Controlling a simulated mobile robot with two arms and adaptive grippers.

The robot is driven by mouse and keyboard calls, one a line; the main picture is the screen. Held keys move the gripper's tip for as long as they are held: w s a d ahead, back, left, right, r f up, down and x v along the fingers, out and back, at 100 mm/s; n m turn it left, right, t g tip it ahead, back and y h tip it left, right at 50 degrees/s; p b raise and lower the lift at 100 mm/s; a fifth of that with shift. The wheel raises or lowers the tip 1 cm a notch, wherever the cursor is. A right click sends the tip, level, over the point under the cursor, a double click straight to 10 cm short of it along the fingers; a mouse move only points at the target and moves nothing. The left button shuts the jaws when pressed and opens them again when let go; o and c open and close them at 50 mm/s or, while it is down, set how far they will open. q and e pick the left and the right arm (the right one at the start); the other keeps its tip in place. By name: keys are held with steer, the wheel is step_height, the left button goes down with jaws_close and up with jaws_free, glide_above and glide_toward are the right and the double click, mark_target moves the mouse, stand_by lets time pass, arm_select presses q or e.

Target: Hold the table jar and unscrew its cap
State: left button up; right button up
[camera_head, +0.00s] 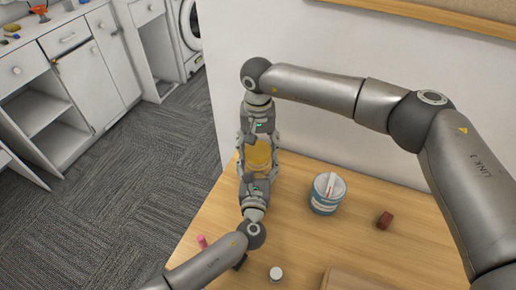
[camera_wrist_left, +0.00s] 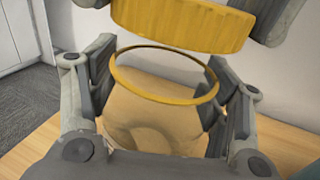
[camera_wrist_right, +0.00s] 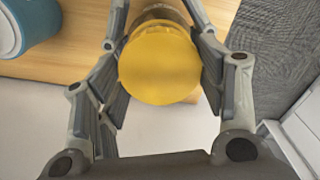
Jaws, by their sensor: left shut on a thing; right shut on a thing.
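The jar (camera_wrist_left: 150,120) has a tan, see-through-looking body with a yellow ring at its mouth. My left gripper (camera_head: 257,172) is shut on the jar's sides, with a finger on each side in the left wrist view. The round yellow cap (camera_wrist_right: 160,65) is between the fingers of my right gripper (camera_head: 258,144), which is shut on it. In the left wrist view the cap (camera_wrist_left: 180,22) is above the ring, with a gap between them. In the head view the cap (camera_head: 258,153) hides much of the jar, and the grippers face each other.
A blue and white tub (camera_head: 324,195) stands on the wooden table (camera_head: 320,245), right of the jar. A small dark red block (camera_head: 384,220), a white-topped item (camera_head: 275,273) and a pink item (camera_head: 202,241) are also there. A wall (camera_head: 330,125) is close behind.

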mark_target(258, 150)
steer(key=shift+r, duration=0.2)
steer(key=shift+r, duration=1.9)
arm_select(q)
steer(key=o, duration=2.1)
steer(key=shift+c, duration=0.2)
steer(key=shift+s, duration=0.15)
steer(key=s, duration=0.7)
steer(key=s+a, duration=0.1)
steer(key=s, duration=0.3)
steer(key=shift+s, duration=0.35)
